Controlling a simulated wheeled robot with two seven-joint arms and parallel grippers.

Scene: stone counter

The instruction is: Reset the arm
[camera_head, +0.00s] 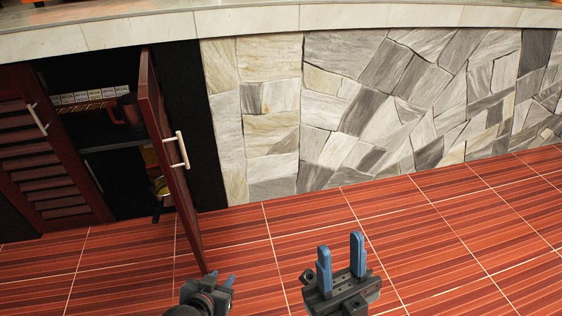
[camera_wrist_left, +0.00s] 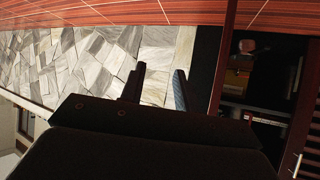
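My left gripper (camera_head: 222,279) is low in the head view, just right of the lower end of an open cabinet door (camera_head: 172,170). Its wrist view shows two fingers (camera_wrist_left: 158,84) apart with nothing between them. My right gripper (camera_head: 341,254) is further right, over the red floor. Its two blue fingers point up, stand apart and are empty. Neither gripper appears to hold anything. Most of both arms is out of view.
The dark cabinet (camera_head: 120,170) stands open, with small boxes (camera_head: 92,95) and a dark mug (camera_head: 131,110) on its shelf. A stone-clad wall (camera_head: 370,100) runs under the pale counter edge (camera_head: 250,22). The red floor (camera_head: 450,235) on the right is clear.

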